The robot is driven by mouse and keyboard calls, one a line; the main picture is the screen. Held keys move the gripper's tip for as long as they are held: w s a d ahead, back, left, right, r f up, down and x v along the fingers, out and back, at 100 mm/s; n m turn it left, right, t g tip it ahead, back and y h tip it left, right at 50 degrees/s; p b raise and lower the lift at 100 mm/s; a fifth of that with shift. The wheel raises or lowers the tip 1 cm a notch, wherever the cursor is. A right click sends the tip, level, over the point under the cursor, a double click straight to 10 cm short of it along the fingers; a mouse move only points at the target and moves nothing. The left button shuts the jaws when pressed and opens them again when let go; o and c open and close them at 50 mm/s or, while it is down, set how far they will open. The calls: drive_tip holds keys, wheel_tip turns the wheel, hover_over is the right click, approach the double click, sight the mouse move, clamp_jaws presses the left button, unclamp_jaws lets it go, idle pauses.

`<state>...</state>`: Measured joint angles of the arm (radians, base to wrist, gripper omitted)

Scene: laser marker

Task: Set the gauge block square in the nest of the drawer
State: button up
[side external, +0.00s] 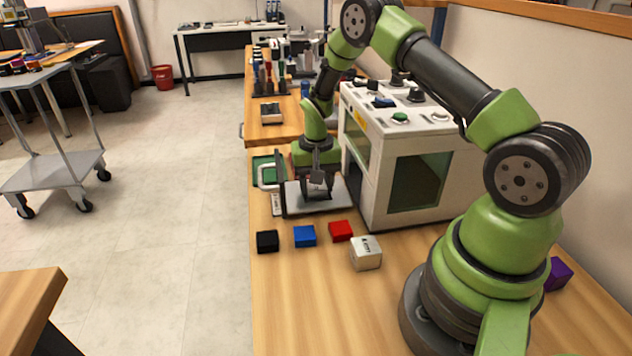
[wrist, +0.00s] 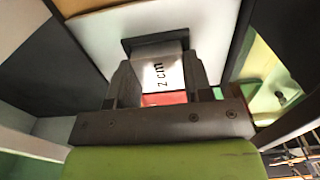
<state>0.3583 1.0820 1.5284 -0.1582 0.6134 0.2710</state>
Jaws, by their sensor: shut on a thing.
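The gauge block (wrist: 160,71) is a pale silver block with "2 cm" in dark print on the face toward the wrist camera. My gripper (side external: 317,190) is shut on it. The wrist view shows a dark finger on each side of the block. The drawer (side external: 338,197) is a light grey plate with a dark front edge, pulled out of the white laser marker. The nest (wrist: 130,44) shows as a dark edge just behind the block in the wrist view. The block is at the nest, but I cannot tell whether it is seated or still above. The fingers hide the nest in the side view.
The white laser marker (side external: 416,180) stands right of the drawer. Black (side external: 267,241), blue (side external: 305,236) and red (side external: 341,231) blocks and another silver block (side external: 366,253) lie in front of it. A green-and-white item (side external: 268,173) lies left of the drawer.

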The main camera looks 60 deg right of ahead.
drive_tip(key=shift+f, duration=0.6)
drive_tip(key=o, duration=1)
drive_tip(key=shift+d, duration=0.1)
drive_tip(key=shift+c, duration=0.2)
drive_tip(key=shift+r, duration=0.1)
drive_tip(key=s+a+r+n+t, duration=0.1)
drive_tip(key=a+r, duration=0.2)
drive_tip(key=r, duration=0.8)
drive_tip(key=s+a+r+t, duration=0.1)
drive_tip(key=s+a+r, duration=0.1)
drive_tip(key=r, duration=0.9)
drive_tip(key=s+a+r+n+t, duration=0.1)
drive_tip(key=s+a+r, duration=0.1)
drive_tip(key=s, duration=0.3)
drive_tip(key=s+a+r+n+t+y, duration=0.1)
drive_tip(key=s+a+r+t, duration=0.1)
drive_tip(key=s+a, duration=0.3)
drive_tip(key=s+a+r+n+t+y, duration=0.1)
drive_tip(key=s+a+r+n+t, duration=0.1)
drive_tip(key=s, duration=0.4)
wheel_tip(320, 180, up, 2)
drive_tip(key=shift+s+a, duration=0.35)
drive_tip(key=shift+a, duration=0.5)
